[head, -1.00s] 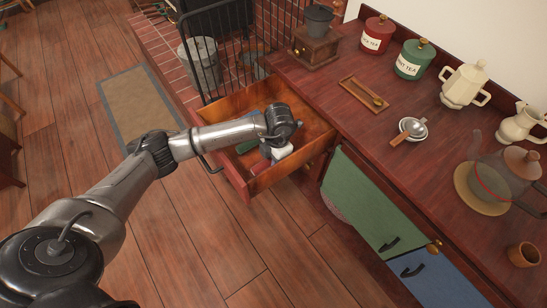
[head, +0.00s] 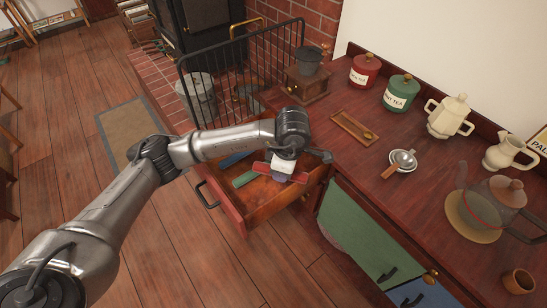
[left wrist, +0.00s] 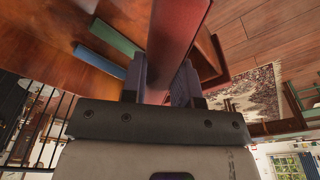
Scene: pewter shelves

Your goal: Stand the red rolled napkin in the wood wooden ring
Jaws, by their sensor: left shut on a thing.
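The red rolled napkin (head: 262,168) is gripped across its middle by my left gripper (head: 282,175), with a red end showing on each side of the jaws. In the left wrist view the napkin (left wrist: 178,30) runs up and away between the two fingers (left wrist: 160,88). My left gripper is shut on it above the open drawer. The wooden ring (head: 519,281) stands on the counter at the lower right, far from the gripper, with its opening upward. My right gripper is not in view.
The open drawer (head: 262,212) holds a green roll (head: 245,179) and a blue roll (head: 235,158). On the counter (head: 360,187) are a wooden tray (head: 352,128), a strainer (head: 402,160) and a glass kettle (head: 490,205). Canisters and pots line the back.

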